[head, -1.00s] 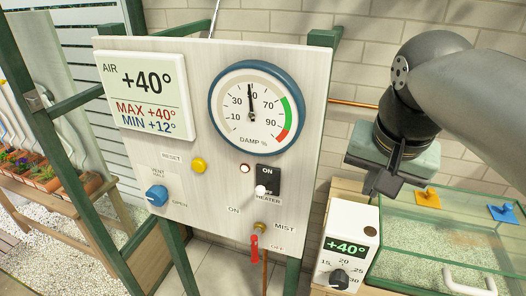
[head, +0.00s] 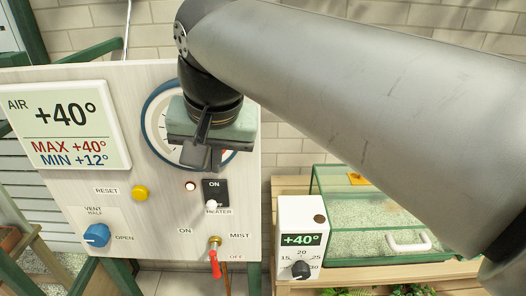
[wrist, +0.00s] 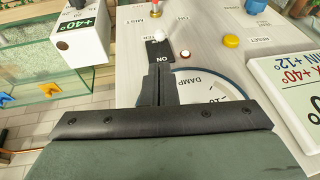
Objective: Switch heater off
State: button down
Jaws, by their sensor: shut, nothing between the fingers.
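The heater switch (head: 215,193) is a black plate marked ON on the pale control board (head: 70,187), with a white-tipped lever pointing down toward the HEATER label. A small pale lamp (head: 190,186) sits left of it. In the wrist view the switch plate (wrist: 160,53) and its white knob (wrist: 159,36) lie just beyond my fingers. My gripper (head: 203,160) is shut and empty, in front of the damp dial (head: 157,140) and a little above the switch in the head view. It also shows in the wrist view (wrist: 154,84). I cannot tell the gap to the board.
A yellow reset button (head: 139,193), blue vent knob (head: 97,235) and red mist lever (head: 216,262) surround the switch. A thermostat box (head: 302,223) and glass tank (head: 380,215) stand to the right. The air display (head: 66,128) reads +40°.

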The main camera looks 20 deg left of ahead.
aim_at(211, 203)
jog(key=p+x, duration=0.1)
jog(key=x, duration=1.1)
jog(key=shift+f, duration=0.1)
